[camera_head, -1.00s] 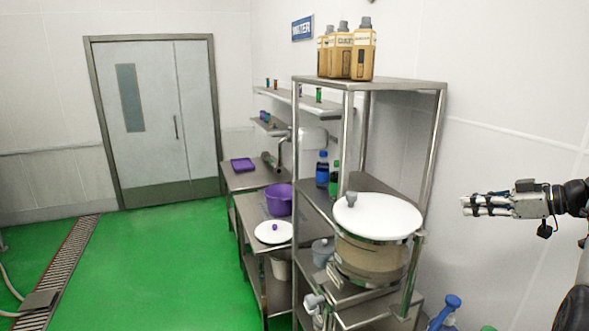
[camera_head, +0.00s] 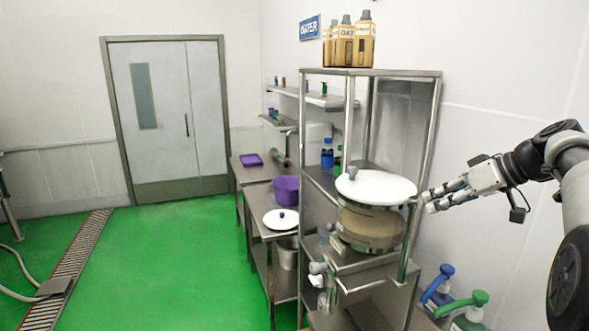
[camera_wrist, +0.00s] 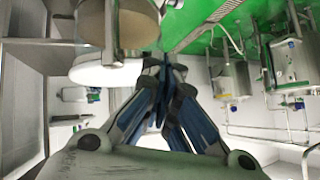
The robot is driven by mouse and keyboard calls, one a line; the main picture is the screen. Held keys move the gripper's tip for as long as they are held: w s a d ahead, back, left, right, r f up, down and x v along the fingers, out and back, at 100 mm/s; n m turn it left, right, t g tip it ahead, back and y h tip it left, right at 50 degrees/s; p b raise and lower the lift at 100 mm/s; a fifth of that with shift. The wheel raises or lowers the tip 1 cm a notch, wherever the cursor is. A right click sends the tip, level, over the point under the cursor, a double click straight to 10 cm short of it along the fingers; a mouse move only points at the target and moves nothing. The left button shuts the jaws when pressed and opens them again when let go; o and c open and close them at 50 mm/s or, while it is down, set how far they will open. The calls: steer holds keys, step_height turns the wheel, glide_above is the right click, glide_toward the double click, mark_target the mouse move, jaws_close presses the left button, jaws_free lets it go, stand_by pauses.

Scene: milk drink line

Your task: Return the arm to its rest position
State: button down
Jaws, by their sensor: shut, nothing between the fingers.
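My gripper (camera_head: 428,200) is at the right in the head view, held in the air and pointing left. Its fingers are shut with nothing between them. The fingertips are close to the right side of the steel rack (camera_head: 423,150), near the white lid of the round container; I cannot tell whether they touch. My arm comes in from the right edge of the head view. In the wrist view the fingers of my gripper (camera_wrist: 168,62) come together in the middle, with the white lid (camera_wrist: 105,73) just to their left.
The rack holds the round container (camera_head: 370,228) and several bottles (camera_head: 347,45) on top. Spray bottles (camera_head: 470,310) stand low at the right, below my arm. A bench with a purple bowl (camera_head: 286,190) is behind the rack. The green floor (camera_head: 180,260) at left is mostly clear.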

steer(key=s+a+f+m+g+h+b, duration=0.3)
steer(key=s+a+f+b, duration=0.55)
steer(key=s+a, duration=0.75)
steer(key=s+a+f+m+h+b, duration=0.1)
steer(key=s+f+h+b, duration=0.3)
steer(key=s+f, duration=1.6)
steer(key=shift+a+f+m+t, duration=0.2)
steer(key=shift+m+t, duration=0.2)
steer(key=shift+m, duration=0.1)
steer(key=shift+s, duration=0.1)
